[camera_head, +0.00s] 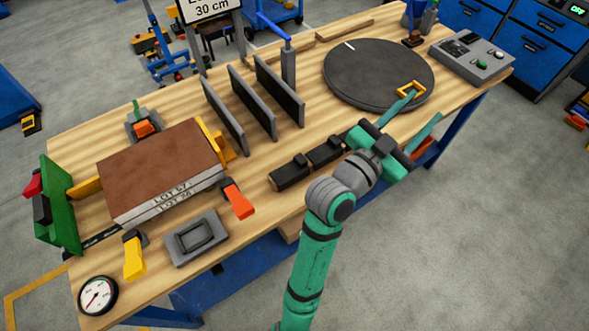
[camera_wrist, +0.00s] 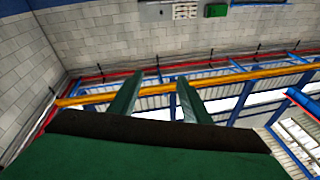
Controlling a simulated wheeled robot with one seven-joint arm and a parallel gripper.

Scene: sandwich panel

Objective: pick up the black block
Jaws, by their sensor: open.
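Two black blocks with small raised knobs lie end to end near the front edge of the wooden table in the head view: a left one (camera_head: 290,176) and a right one (camera_head: 325,152). I cannot tell which is the task's block. My gripper (camera_head: 426,105) is open, to the right of the blocks and above the table's front right part, beside the dark round turntable (camera_head: 375,70). In the wrist view, the two green fingers (camera_wrist: 160,76) are apart with nothing between them. That view shows only walls and roof beams, no block.
A brown-topped panel stack (camera_head: 160,160) with clamps fills the table's left half. Dark upright panels (camera_head: 252,102) stand behind the blocks. A grey tray (camera_head: 195,237) and a dial gauge (camera_head: 98,295) are at front left. A grey control box (camera_head: 472,57) is at far right.

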